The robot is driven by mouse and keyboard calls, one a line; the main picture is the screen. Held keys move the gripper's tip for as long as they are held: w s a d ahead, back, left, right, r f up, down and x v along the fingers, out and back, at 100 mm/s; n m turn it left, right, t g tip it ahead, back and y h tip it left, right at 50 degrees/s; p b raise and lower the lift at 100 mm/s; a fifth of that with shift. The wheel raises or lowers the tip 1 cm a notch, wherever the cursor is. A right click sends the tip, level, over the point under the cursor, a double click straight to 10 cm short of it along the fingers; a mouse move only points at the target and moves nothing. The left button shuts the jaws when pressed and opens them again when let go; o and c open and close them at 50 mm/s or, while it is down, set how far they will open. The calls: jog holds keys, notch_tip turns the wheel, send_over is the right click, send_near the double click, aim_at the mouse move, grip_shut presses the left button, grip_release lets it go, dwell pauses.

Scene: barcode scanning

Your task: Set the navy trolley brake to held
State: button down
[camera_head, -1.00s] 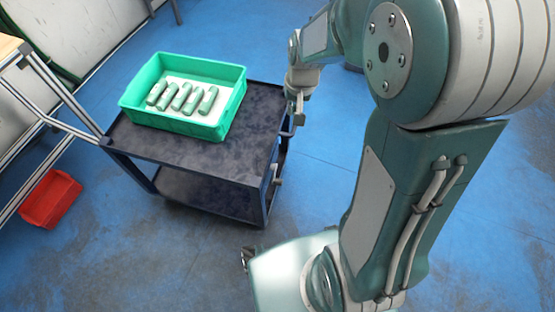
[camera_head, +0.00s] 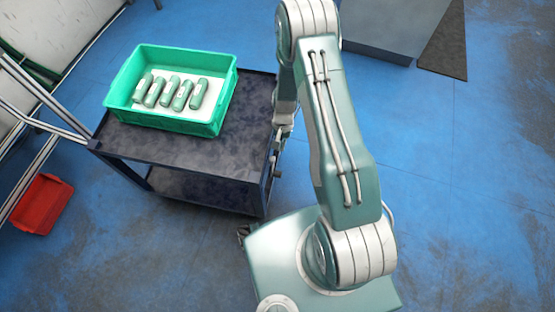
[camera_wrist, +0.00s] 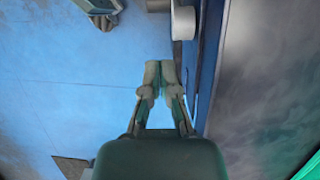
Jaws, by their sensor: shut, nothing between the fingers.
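The navy trolley (camera_head: 190,147) stands left of my arm with a dark top and a lower shelf. In the wrist view its dark top (camera_wrist: 262,85) and navy side fill the right. A small grey fitting (camera_head: 276,173) is on the trolley's right end, perhaps the brake; its setting cannot be read. A pale round knob (camera_wrist: 183,22) juts from the trolley's side in the wrist view, ahead of my fingertips. My gripper (camera_wrist: 160,74) is shut and empty, pointing along that side with a gap visible. In the head view my gripper (camera_head: 282,135) is beside the trolley's right end, partly hidden by my arm.
A green crate (camera_head: 222,112) holding several green cylinders sits on the trolley. A red bin (camera_head: 41,204) lies on the floor at left, near a metal-framed table. A grey box (camera_head: 395,28) and dark mat (camera_head: 444,45) are at the back. Blue floor at right is clear.

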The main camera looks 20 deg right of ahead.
jog(key=x, duration=1)
jog(key=shift+s+a+g+y, duration=0.2)
jog(key=shift+s+g+y, duration=0.25)
jog(key=shift+g, duration=0.45)
jog(key=shift+s+a+g+y, duration=0.15)
jog(key=shift+s+g+y, duration=0.15)
jog(key=shift+g+y, duration=0.45)
